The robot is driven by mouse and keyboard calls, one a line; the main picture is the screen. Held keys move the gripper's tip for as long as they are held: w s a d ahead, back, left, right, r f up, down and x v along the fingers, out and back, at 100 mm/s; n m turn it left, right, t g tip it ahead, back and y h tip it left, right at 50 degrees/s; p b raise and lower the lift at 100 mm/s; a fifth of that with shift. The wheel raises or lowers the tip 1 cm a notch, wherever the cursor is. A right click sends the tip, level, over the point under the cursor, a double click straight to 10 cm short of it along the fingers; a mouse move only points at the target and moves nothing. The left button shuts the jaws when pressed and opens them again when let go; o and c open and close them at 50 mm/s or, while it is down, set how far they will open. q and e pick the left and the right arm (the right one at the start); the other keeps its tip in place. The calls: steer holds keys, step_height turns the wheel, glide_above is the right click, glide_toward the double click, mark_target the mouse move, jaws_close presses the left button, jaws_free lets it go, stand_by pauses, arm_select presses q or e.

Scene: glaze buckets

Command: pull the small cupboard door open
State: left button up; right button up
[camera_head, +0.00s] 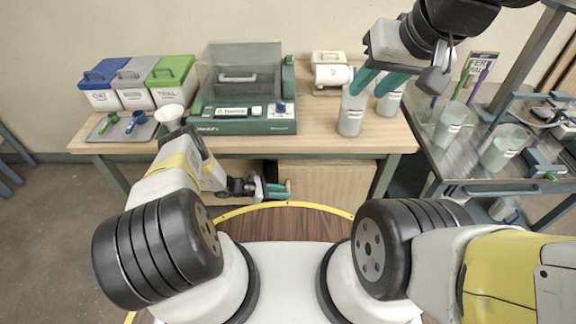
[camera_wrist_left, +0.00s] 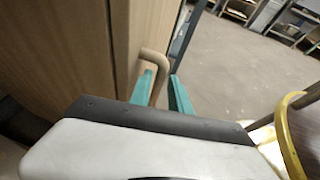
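The small wooden cupboard (camera_head: 330,181) sits under the workbench in the head view. In the left wrist view its wooden front (camera_wrist_left: 65,45) fills the upper left, with a vertical seam near a tan bar handle (camera_wrist_left: 154,60). My left gripper (camera_head: 277,191) is low in front of the bench. In the left wrist view its teal fingers (camera_wrist_left: 161,92) are apart, with the handle between them; whether they touch it is unclear. I cannot tell whether the door stands ajar.
On the workbench (camera_head: 320,135) stand lidded bins (camera_head: 122,84), a green machine (camera_head: 242,90) and a white roll holder (camera_head: 331,72). A metal cart (camera_head: 470,150) with containers stands at the right. The left wrist view shows open floor (camera_wrist_left: 240,75) right of the handle.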

arm_select(q)
steer(key=shift+x, duration=1.35)
jaws_close()
stand_by(0.4)
